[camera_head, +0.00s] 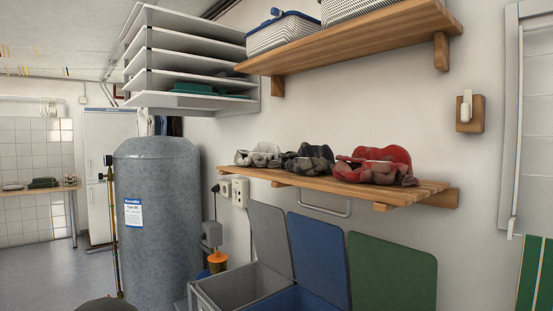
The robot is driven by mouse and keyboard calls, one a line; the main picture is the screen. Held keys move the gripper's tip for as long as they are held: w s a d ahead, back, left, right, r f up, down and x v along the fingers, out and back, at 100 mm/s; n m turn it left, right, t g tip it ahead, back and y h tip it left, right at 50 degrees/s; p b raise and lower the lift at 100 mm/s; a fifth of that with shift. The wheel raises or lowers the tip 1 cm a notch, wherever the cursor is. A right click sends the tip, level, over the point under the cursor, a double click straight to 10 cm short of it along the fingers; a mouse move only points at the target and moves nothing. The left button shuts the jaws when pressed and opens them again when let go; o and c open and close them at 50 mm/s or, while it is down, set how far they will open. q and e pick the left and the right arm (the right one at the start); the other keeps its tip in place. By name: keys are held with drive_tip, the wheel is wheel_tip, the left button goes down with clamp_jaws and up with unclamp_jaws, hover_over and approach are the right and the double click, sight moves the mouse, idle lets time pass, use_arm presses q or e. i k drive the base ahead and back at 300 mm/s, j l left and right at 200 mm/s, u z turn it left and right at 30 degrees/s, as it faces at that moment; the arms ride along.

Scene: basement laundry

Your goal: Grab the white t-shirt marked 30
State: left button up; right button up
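Three crumpled heaps of clothing lie in a row on the lower wooden shelf. The left heap (260,155) is whitish and grey; the white t-shirt may be in it, but I cannot make out a 30 mark. The middle heap (308,160) is dark grey and black. The right heap (376,166) is red. Neither of my grippers is in view.
The lower shelf (433,192) juts from the wall above bins with grey (270,238), blue (319,258) and green (392,272) raised lids. A grey tank (158,225) stands left of it. An upper shelf (375,38) with baskets and a white rack (185,48) hang above.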

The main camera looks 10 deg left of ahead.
sight(265, 154)
drive_tip(key=i+j+z, duration=0.35)
drive_tip(key=j, duration=0.35)
drive_tip(key=i+j+z, duration=0.2)
drive_tip(key=j+z, duration=0.15)
drive_tip(key=j, duration=0.4)
drive_tip(key=i+j+z, duration=0.1)
drive_tip(key=j+z, duration=0.25)
drive_tip(key=j, duration=0.45)
drive_tip(key=j+z, duration=0.35)
drive_tip(key=j, duration=0.5)
drive_tip(key=j+z, duration=0.4)
drive_tip(key=j, duration=0.45)
drive_tip(key=k+j+z, duration=0.35)
drive_tip(key=j, duration=0.45)
drive_tip(key=i+l, duration=0.25)
drive_tip(key=i, duration=0.3)
